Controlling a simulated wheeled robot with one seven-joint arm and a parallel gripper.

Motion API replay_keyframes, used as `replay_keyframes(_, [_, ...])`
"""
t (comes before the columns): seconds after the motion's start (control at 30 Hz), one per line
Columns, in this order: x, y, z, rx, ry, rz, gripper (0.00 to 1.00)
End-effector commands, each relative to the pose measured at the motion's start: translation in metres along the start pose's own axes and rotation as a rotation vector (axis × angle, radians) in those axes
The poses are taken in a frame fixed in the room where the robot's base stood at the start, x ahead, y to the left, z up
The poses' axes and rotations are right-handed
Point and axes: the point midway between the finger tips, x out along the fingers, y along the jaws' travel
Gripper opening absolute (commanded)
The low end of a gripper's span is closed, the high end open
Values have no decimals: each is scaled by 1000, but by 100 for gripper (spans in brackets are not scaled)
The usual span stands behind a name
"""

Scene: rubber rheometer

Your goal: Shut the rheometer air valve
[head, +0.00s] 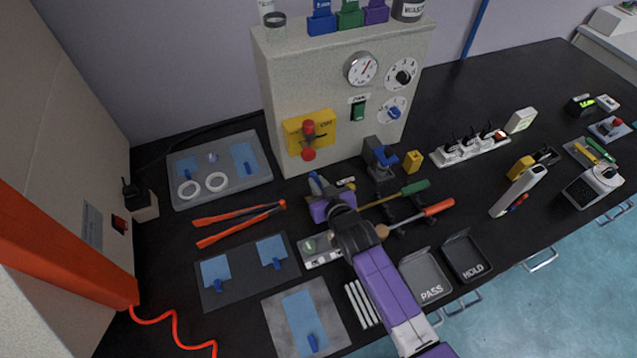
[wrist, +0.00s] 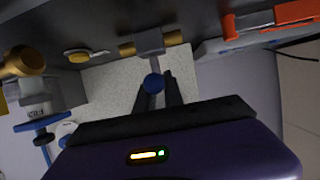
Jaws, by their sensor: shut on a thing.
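In the wrist view a round blue knob (wrist: 153,84) sits on the end of a short grey lever (wrist: 150,42). The lever joins a brass fitting (wrist: 174,38); this looks like the air valve. My gripper (wrist: 155,88) has its two dark fingers on either side of the blue knob and is shut on it. In the head view my gripper (head: 318,184) is low in front of the pale rheometer cabinet (head: 280,95), and my purple arm and wrist hide most of the valve.
A yellow plate with a red handle (head: 308,140) is on the cabinet front. A blue-handled dark device (head: 378,158) stands right of my gripper. Orange tongs (head: 235,224) lie to the left. Tools with green and red handles (head: 438,208) lie close to my wrist on the right.

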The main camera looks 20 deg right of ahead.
Motion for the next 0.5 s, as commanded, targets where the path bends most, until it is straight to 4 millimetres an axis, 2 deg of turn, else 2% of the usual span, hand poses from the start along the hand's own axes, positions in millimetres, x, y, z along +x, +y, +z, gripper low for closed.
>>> replay_keyframes(0.03, [3, -3, -1, 1, 1, -5, 14])
replay_keyframes(0.13, [2, -2, -1, 1, 0, -4, 33])
replay_keyframes(0.5, [-2, 0, -1, 0, 1, 0, 33])
